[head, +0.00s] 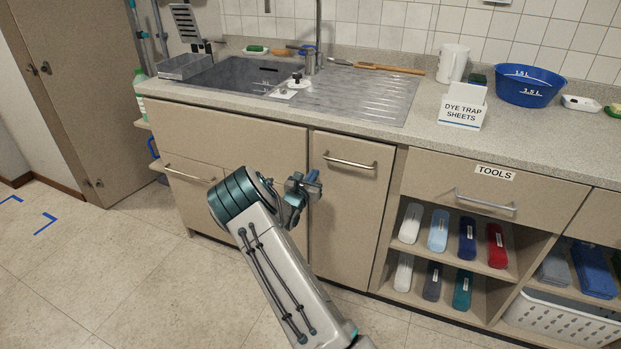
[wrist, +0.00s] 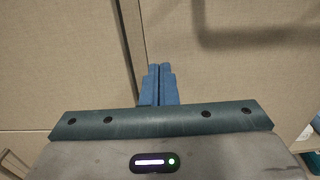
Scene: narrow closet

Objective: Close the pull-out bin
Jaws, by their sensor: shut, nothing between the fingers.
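A narrow beige front (head: 345,215) with a horizontal bar handle (head: 350,163) stands under the sink counter, left of the tools drawer; it appears to be the pull-out bin. A darker strip runs along its right edge. It looks nearly flush; I cannot tell whether a small gap remains. My gripper (head: 308,187) is in front of its left edge, below and left of the handle. In the wrist view, the blue fingers (wrist: 160,85) are together and empty, facing beige panels beside a dark vertical seam. Whether the fingertips touch the panel is unclear.
The wider sink cabinet (head: 235,140) with its own handle is on the left. The tools drawer (head: 480,190) and open shelves with several coloured cases are on the right. The counter edge overhangs above.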

